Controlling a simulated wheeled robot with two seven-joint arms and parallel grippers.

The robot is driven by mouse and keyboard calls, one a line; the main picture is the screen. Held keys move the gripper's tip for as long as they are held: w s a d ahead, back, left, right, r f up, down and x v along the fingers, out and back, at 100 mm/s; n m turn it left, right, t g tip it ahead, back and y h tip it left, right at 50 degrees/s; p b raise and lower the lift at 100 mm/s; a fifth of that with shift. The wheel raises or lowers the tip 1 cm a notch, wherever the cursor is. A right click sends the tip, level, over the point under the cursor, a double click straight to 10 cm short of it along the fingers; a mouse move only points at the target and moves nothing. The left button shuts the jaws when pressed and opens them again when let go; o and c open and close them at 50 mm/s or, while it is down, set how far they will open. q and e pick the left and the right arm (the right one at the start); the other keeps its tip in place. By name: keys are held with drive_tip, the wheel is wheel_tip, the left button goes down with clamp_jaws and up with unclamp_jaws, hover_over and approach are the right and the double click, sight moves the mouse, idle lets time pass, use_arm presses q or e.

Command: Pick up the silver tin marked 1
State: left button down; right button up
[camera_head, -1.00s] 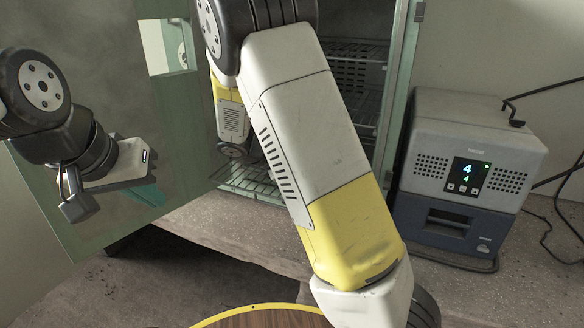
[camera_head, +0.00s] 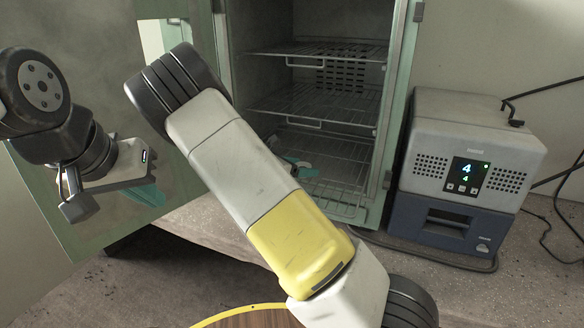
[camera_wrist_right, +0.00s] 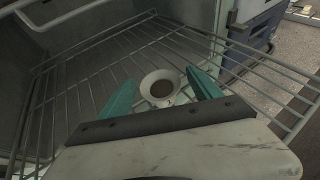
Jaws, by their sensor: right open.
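In the right wrist view, a small round pale vessel (camera_wrist_right: 161,86) with a brown inside sits over the wire shelf. My right gripper (camera_wrist_right: 161,79) is open, with one teal finger on each side of the vessel; contact is not clear. In the head view, my right gripper (camera_head: 298,164) shows only in part inside the cabinet, behind my arm. My left gripper (camera_head: 146,194) hangs at the left before the cabinet door; its finger opening is unclear.
The green cabinet (camera_head: 401,100) stands open with several wire shelves (camera_head: 325,100). Its door (camera_head: 90,225) swings out to the left. A grey and blue device (camera_head: 470,150) showing 4 stands to the right. A round wooden top with a yellow rim (camera_head: 245,312) is in front.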

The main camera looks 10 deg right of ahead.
drive_tip(key=shift+w+d+f, duration=0.1)
drive_tip(key=shift+d+f, duration=0.05)
drive_tip(key=shift+d, duration=0.05)
drive_tip(key=c, duration=1.4)
